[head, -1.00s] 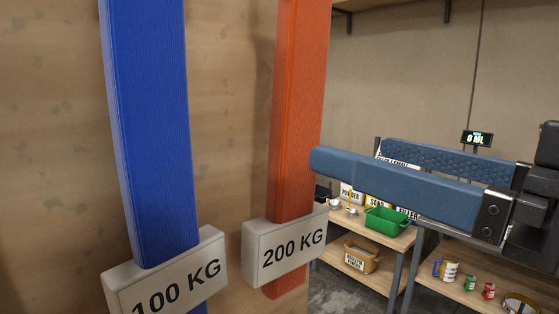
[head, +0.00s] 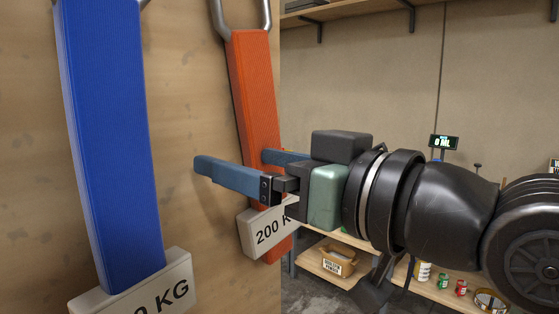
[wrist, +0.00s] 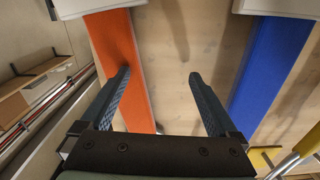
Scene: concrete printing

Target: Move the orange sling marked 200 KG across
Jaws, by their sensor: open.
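The orange sling (head: 250,75) hangs by a metal shackle (head: 243,14) at the wooden panel. Its white tag (head: 268,230) reads "200 K", the rest hidden by my arm. My gripper (head: 230,160) is open and empty, with one finger passing across the front of the sling and the other at its right edge. In the wrist view, my gripper (wrist: 160,75) has its left finger overlapping the orange sling (wrist: 128,60) and its right finger over bare wood. Contact cannot be told. The blue sling (head: 110,150) hangs to the left with its own tag (head: 150,290).
The wooden panel (head: 190,120) backs both slings. A workbench (head: 325,265) with a bin (head: 338,261) and small cans (head: 442,281) stands behind my arm at right. A display (head: 443,142) stands above it. In the wrist view, a yellow piece (wrist: 266,157) shows at lower right.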

